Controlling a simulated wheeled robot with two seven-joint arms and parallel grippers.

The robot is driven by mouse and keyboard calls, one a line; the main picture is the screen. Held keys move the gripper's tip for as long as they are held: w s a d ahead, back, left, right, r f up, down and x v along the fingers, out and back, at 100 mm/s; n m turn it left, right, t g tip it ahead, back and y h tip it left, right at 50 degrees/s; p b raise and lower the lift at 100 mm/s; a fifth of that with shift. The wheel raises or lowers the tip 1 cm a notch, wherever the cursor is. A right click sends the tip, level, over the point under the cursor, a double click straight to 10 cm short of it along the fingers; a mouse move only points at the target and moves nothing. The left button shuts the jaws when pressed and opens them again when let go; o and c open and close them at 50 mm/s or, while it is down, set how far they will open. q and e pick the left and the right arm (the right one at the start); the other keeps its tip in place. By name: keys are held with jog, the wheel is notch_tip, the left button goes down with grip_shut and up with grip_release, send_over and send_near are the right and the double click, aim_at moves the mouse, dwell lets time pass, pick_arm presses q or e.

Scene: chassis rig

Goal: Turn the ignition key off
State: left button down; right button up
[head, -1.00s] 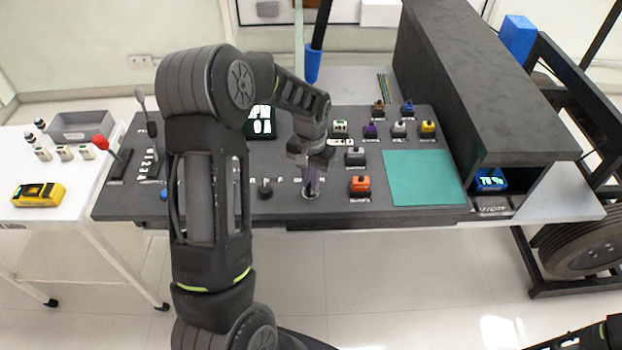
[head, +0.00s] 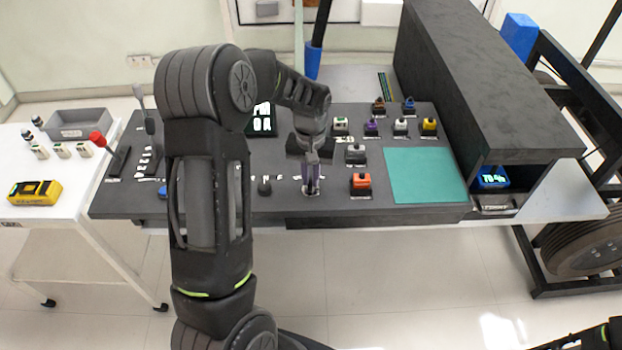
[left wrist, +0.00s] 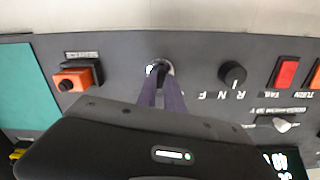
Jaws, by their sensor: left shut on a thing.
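The ignition key sits in a round metal switch (left wrist: 160,66) on the dark control panel (head: 240,207). The left wrist view shows the switch's ring at the fingertips; the key itself is mostly hidden between the fingers. My left gripper (head: 311,188) reaches down to the front part of the panel, and its purple-grey fingers (left wrist: 161,80) are closed together on the key. Which way the key is turned cannot be made out. My right gripper is not seen; only a dark bit of my other arm shows at the bottom right of the head view.
A black selector knob (left wrist: 233,74) marked with letters and a red rocker switch (left wrist: 287,72) lie near the key. An orange button box (head: 360,182) and a teal mat (head: 425,176) are to the right. A dark shelf (head: 480,80) rises beyond. A yellow device (head: 35,193) lies on the white side table.

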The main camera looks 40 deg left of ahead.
aim_at(310, 180)
pick_arm(q)
jog(key=n+b, duration=0.1)
jog(key=n, duration=0.2)
jog(key=shift+n, duration=0.4)
jog(key=n, duration=0.4)
jog(key=shift+n, duration=0.4)
jog(key=c, duration=1.5)
grip_release()
jog(key=shift+o, duration=0.2)
notch_tip(310, 180, up, 8)
jog(key=shift+f+b, duration=0.1)
jog(key=shift+b, duration=0.5)
